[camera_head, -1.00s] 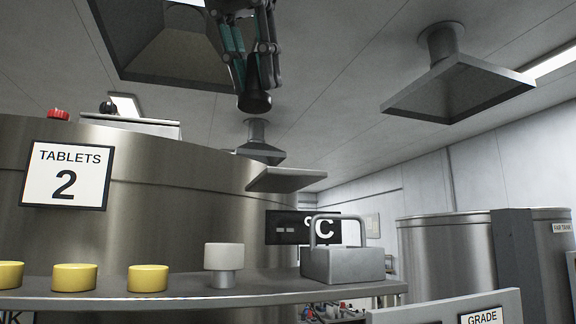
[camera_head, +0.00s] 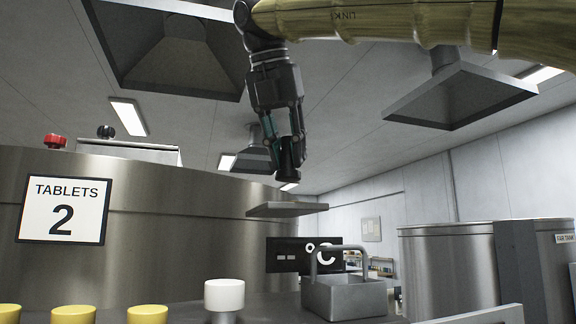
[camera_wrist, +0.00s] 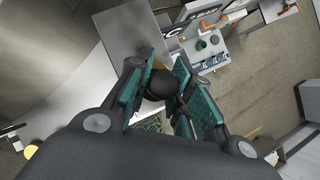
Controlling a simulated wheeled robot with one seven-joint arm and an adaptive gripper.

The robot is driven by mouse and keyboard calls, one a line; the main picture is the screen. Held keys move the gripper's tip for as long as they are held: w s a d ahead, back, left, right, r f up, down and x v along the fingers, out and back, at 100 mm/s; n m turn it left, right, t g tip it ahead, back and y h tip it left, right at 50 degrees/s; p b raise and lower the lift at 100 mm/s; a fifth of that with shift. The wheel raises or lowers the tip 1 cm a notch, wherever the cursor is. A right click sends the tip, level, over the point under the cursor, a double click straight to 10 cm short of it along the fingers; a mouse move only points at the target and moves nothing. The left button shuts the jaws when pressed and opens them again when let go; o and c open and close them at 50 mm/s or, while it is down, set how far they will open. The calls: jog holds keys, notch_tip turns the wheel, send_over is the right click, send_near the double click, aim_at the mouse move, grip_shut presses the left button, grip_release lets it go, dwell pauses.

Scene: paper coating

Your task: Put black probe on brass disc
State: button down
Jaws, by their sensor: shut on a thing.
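My gripper (camera_head: 287,152) points down and is shut on the black probe (camera_head: 288,172), a short dark cylinder. In the head view the probe hangs just above a thin grey plate (camera_head: 287,210); I cannot tell its exact distance. In the wrist view the probe's round dark end (camera_wrist: 160,84) sits between my gripper's fingers (camera_wrist: 160,92). A small brass-coloured patch (camera_wrist: 159,64) shows just past the probe, at the plate's edge; it may be the brass disc, mostly hidden. The head view looks at the plate from below, so its top is hidden.
A grey box with a handle (camera_head: 345,296), a white-topped peg (camera_head: 224,296) and yellow cylinders (camera_head: 148,315) stand on the shelf below. A steel drum with a "TABLETS 2" sign (camera_head: 63,209) is at left. A hood (camera_head: 462,91) hangs at right.

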aim_at(289, 172)
jog(key=shift+s+p+x, duration=0.2)
jog(key=shift+p+x, duration=0.25)
jog(key=shift+x, duration=0.65)
jog(key=shift+s+f, duration=0.1)
jog(key=shift+f, duration=0.6)
jog(key=shift+a+f, duration=0.1)
jog(key=shift+f, duration=0.1)
jog(key=shift+f, duration=0.1)
jog(key=c, duration=1.3)
grip_release()
jog(key=b+v, duration=0.2)
jog(key=v, duration=1)
jog(key=shift+r, duration=0.2)
